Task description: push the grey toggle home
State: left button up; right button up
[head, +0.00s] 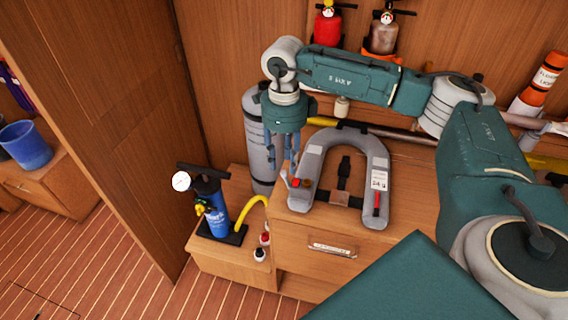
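A grey horseshoe-shaped life vest (378,160) lies on the wooden cabinet top, with a white label and a red tab on its right leg. A dark strap with a buckle lies between its legs. My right gripper (290,180) points down at the end of the vest's left leg, beside a small red part (305,183). Its fingers look narrow and close together, but I cannot tell if they are shut or hold anything. I cannot pick out a grey toggle; it is too small or hidden by the fingers. My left gripper is out of view.
A blue pump (216,219) with a gauge and yellow hose stands left on a lower ledge, near small bottles (260,255). A grey cylinder (258,140) stands behind my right gripper. Extinguishers (327,27) hang on the back wall. Floor at lower left is clear.

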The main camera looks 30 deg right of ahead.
aim_at(284, 172)
jog(key=shift+f+p, duration=0.3)
jog(key=shift+f, duration=1.45)
grip_shut()
jog(key=shift+f+b, duration=0.15)
jog(key=shift+b, duration=0.15)
jog(key=s+t+y+b, duration=0.1)
jog(key=b, duration=0.2)
jog(key=d+t+y+b, duration=0.1)
jog(key=b, duration=0.3)
jog(key=shift+s+d+f, duration=0.15)
jog(key=shift+s+d, duration=0.05)
jog(key=shift+s, duration=0.15)
jog(key=shift+s+r+t+b, duration=0.1)
jog(key=shift+r+t+b, duration=0.15)
jog(key=shift+t+b, duration=0.2)
jog(key=shift+r, duration=0.15)
